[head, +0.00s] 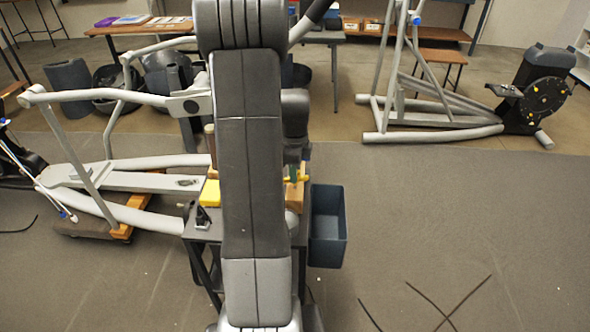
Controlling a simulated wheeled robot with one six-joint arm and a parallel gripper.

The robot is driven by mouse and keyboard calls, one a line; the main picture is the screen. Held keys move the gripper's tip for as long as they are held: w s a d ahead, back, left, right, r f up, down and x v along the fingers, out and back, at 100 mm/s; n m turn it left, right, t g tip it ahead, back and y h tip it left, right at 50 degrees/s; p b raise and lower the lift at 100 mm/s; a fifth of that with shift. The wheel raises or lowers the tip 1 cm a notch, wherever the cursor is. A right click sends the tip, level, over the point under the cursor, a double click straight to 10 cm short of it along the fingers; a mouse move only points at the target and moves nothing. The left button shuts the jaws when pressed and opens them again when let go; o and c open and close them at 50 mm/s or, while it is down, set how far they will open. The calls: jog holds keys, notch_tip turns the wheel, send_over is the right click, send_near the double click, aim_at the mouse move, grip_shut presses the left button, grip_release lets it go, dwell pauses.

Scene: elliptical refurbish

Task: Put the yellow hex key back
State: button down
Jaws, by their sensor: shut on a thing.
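My own arm stands across the middle of the view and hides much of the small dark work cart (198,232) behind it. My gripper (297,165) shows only in part, to the right of the arm, pointing down over the cart. It is shut on a thin yellow piece, which looks like the yellow hex key (299,178). A wooden block (295,196), perhaps a holder, stands right below it on the cart. The yellow piece is at the block's top. Whether it sits in the block or just above it, I cannot tell. The fingertips are mostly hidden.
A yellow block (210,193) lies on the cart's left side. A blue-grey bin (328,228) hangs at its right. An elliptical frame (130,181) lies behind left; another machine (440,115) stands back right. The floor at right is clear except for dark strips (448,308).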

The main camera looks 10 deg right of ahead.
jog(key=c, duration=1)
grip_release()
jog(key=shift+c, duration=0.2)
notch_tip(320, 180, up, 14)
jog(key=shift+f, duration=0.2)
notch_tip(320, 180, down, 14)
jog(key=shift+r, duration=0.2)
jog(key=shift+r+p, duration=0.4)
jog(key=shift+r, duration=0.1)
